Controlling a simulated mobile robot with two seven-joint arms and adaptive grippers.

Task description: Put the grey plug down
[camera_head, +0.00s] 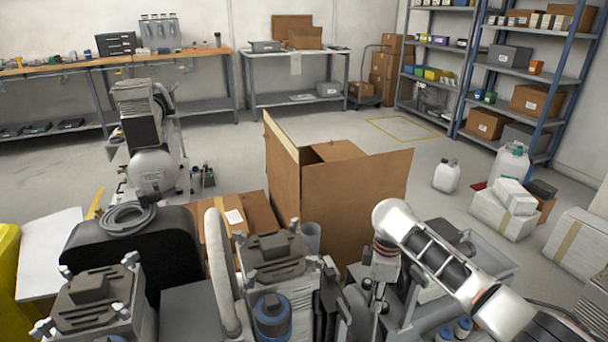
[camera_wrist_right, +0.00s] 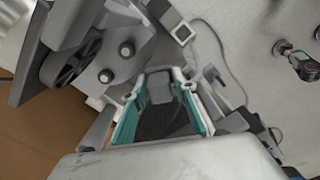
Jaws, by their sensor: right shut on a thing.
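My right gripper (camera_head: 374,298) hangs from my white and grey arm at the lower middle right of the head view, over the cluttered compressor area. In the right wrist view, its teal-lined fingers (camera_wrist_right: 160,110) are closed around a small grey block (camera_wrist_right: 159,88), which appears to be the grey plug. The block sits between the fingertips, and its far side is hidden. A thin grey cable (camera_wrist_right: 229,62) curves nearby; whether it joins the block is unclear. In the head view the plug cannot be made out. My left gripper is not in view.
An open cardboard box (camera_head: 350,195) stands just behind the right gripper. Compressor heads (camera_head: 275,255) fill the front, and a grey tray (camera_head: 485,265) lies to the right. Another compressor (camera_head: 150,165) stands at the left.

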